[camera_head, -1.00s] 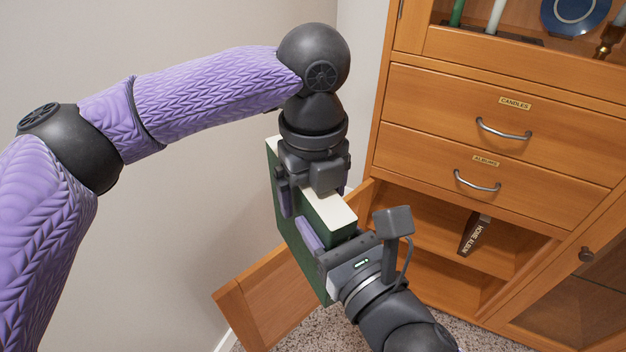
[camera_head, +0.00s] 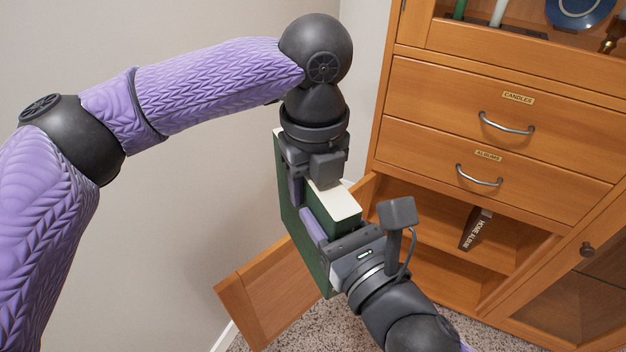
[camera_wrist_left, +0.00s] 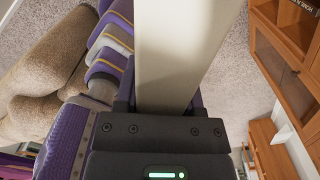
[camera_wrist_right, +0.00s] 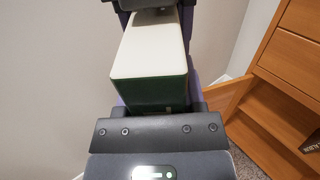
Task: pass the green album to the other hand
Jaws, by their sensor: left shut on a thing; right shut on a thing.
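The green album (camera_head: 308,240) hangs in the air in front of the cabinet, its white page edge facing up in the head view. My left gripper (camera_head: 312,185) comes down on it from above and is shut on its upper part. My right gripper (camera_head: 325,235) is shut on it from the lower right. The left wrist view shows the pale page edge (camera_wrist_left: 178,55) between the left fingers. The right wrist view shows the album (camera_wrist_right: 152,62) between the right fingers, with the left gripper just beyond it. Parts of the cover are hidden by both grippers.
A wooden cabinet (camera_head: 450,120) stands at the right, with drawers labelled candles and albums, both shut. Its lower door (camera_head: 262,290) is open behind the album. A dark home album (camera_head: 476,229) leans on the open shelf. A plain wall is at the left.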

